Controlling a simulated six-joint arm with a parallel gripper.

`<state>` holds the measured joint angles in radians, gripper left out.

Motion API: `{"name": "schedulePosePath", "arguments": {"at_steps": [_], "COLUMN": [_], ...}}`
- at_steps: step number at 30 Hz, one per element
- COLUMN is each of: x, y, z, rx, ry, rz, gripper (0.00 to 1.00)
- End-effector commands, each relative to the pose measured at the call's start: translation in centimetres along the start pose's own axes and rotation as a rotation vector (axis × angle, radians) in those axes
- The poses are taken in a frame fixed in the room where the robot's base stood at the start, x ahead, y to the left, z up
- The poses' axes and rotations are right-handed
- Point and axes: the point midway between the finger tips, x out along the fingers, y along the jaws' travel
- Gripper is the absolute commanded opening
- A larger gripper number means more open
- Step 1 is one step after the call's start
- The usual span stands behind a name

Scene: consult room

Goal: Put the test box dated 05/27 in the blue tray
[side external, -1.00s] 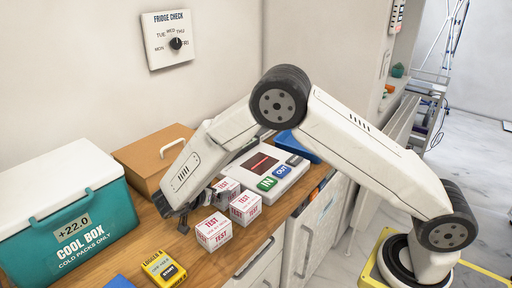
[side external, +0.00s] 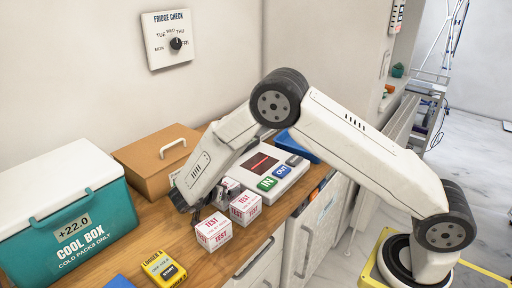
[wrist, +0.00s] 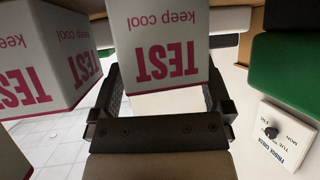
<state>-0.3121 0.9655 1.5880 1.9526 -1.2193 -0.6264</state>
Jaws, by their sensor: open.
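Several white test boxes with red TEST print stand on the wooden counter: a front one (side external: 214,231), one right of it (side external: 245,208), and another partly hidden by my gripper. No date is readable. My gripper (wrist: 163,92) is open. In the wrist view a test box (wrist: 158,45), upside down in the picture, stands between or just beyond its fingers; I cannot tell if they touch it. A second test box (wrist: 35,60) is at left.
A teal cool box (side external: 80,235) reading +22.0 stands at left, a brown box (side external: 150,155) behind. A yellow logger (side external: 164,268) lies in front. A white reader with IN and OUT pads (side external: 290,178) is right of the boxes. A fridge dial (side external: 167,40) hangs on the wall.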

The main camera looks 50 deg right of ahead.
Motion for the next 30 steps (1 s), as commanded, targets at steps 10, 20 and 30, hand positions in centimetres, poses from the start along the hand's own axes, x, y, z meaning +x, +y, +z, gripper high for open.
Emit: {"name": "schedulePosePath", "arguments": {"at_steps": [10,20,30], "x": [0.0,-0.1,-0.6], "y": [0.0,0.0,0.0], "z": [0.0,0.0,-1.1], "rx": [0.000,0.000,0.001], "ry": [0.000,0.000,0.001], "rz": [0.000,0.000,0.000], "gripper": [0.56,0.07,0.07]}}
